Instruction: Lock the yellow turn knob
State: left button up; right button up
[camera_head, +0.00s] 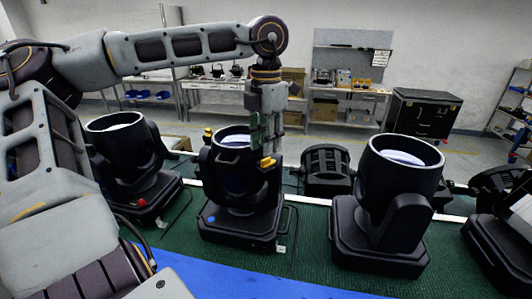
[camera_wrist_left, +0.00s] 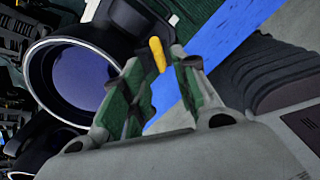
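The middle black par can (camera_head: 235,175) stands upright on the green mat. A yellow turn knob (camera_head: 266,162) sticks out on its right side. Another yellow knob (camera_head: 208,132) shows on its left side. My left gripper (camera_head: 267,146) points down just above the right-hand knob. In the left wrist view, the yellow knob (camera_wrist_left: 157,53) shows beyond and between the tips of the green-padded fingers (camera_wrist_left: 157,67). The fingers are apart with nothing gripped, and I cannot tell whether they touch the knob. The can's round lens (camera_wrist_left: 80,80) lies to the left. My right gripper is not in view.
Similar par cans stand at left (camera_head: 125,160) and right (camera_head: 390,195) on the green mat (camera_head: 310,235). A smaller black fixture (camera_head: 326,168) lies behind them. A blue strip (camera_head: 240,280) runs along the front. Benches and a black case (camera_head: 422,112) stand farther back.

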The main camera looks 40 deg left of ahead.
aim_at(266, 159)
pick_arm(q)
jog(key=shift+f, duration=1.95)
grip_shut()
